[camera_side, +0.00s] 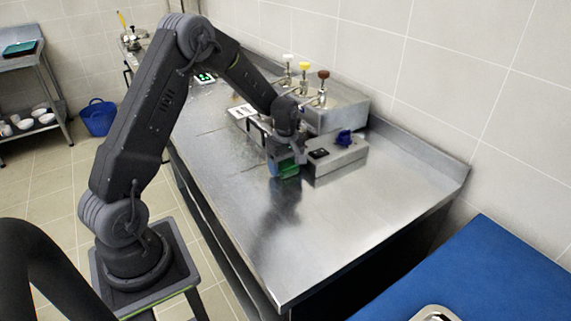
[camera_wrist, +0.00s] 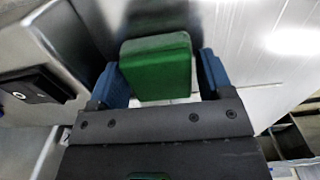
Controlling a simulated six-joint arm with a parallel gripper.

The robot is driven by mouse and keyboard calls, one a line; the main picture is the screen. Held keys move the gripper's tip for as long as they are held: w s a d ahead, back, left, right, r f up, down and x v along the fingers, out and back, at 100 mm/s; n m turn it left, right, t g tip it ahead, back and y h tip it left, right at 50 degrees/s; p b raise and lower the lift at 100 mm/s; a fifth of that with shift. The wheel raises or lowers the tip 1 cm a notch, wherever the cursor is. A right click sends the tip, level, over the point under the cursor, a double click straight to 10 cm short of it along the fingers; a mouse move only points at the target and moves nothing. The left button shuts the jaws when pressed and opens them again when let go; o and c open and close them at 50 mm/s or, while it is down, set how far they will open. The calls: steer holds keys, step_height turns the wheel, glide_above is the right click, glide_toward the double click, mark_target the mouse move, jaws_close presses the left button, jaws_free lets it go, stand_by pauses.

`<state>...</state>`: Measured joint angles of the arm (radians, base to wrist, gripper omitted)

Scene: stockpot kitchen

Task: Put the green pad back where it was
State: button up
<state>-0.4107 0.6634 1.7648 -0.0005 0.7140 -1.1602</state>
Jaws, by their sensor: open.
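The green pad (camera_wrist: 157,68) is a thick green block. In the wrist view it lies between the two blue fingers of my gripper (camera_wrist: 163,80), with a narrow gap visible on at least the right side. In the side view the green pad (camera_side: 288,170) is low at the steel counter, partly hidden by my gripper (camera_side: 284,168). My gripper is open around the pad and points down. I cannot tell whether the pad rests on the counter.
A steel box with a black switch and a blue knob (camera_side: 344,138) stands close to the right of my gripper. Behind it, a steel unit (camera_side: 340,108) carries white, yellow and brown-topped taps. The counter (camera_side: 340,220) is clear toward the front right.

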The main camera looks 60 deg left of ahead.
mark_target(286, 163)
steer(key=shift+r, duration=0.15)
step_height(286, 163, up, 12)
steer(key=s+d+r+m+t, duration=0.1)
steer(key=s+d+r+m, duration=0.3)
steer(key=d+r, duration=0.25)
steer(key=s+d+r+m+t, duration=0.2)
steer(key=s+d+m, duration=0.4)
steer(key=s, duration=0.3)
steer(key=s+d+r+m+t, duration=0.2)
steer(key=s+d+m, duration=0.4)
steer(key=s+m, duration=0.2)
steer(key=shift+s+r+t, duration=0.25)
steer(key=shift+s+t, duration=0.05)
steer(key=shift+s, duration=0.65)
